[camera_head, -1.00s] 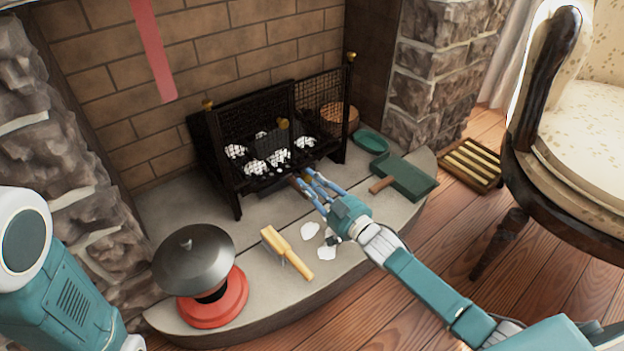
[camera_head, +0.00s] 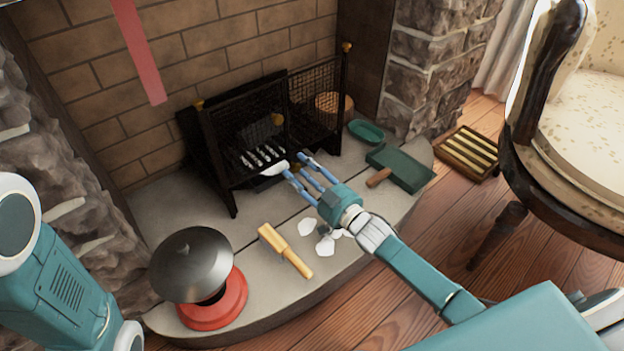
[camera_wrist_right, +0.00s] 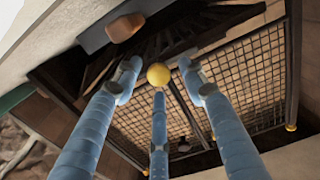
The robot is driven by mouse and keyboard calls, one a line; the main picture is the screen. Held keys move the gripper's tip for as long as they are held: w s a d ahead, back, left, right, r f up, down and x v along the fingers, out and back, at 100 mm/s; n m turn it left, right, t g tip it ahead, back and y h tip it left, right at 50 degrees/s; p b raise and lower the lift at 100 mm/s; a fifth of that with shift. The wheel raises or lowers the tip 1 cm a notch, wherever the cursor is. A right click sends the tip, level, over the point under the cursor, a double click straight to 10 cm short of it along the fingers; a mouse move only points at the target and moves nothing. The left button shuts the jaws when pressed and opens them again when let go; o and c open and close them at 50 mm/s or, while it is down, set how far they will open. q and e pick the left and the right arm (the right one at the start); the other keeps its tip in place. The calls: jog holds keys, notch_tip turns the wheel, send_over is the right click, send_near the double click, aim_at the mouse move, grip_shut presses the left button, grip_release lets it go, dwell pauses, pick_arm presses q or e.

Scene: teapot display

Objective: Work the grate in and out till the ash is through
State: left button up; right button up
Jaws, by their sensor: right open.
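The black fireplace grate (camera_head: 236,180) stands on the stone hearth behind a mesh screen (camera_head: 318,100). Pale, ashy strips (camera_head: 262,156) show between its bars. A white lump (camera_head: 274,168) sits at its front edge, close to my fingertips. My right gripper (camera_head: 303,168) is open with nothing between its fingers, at the grate's front. In the right wrist view, its three blue fingers (camera_wrist_right: 160,90) spread below a gold knob (camera_wrist_right: 158,75); I cannot tell whether they touch it. A brown handle (camera_wrist_right: 125,27) on a grey block shows there above the fingers. My left gripper is outside the views.
A green dustpan (camera_head: 402,168) and green dish (camera_head: 366,131) are at right. A chair (camera_head: 575,130) stands farther right.

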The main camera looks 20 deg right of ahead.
jog(key=v, duration=1.1)
jog(key=shift+r, duration=0.2)
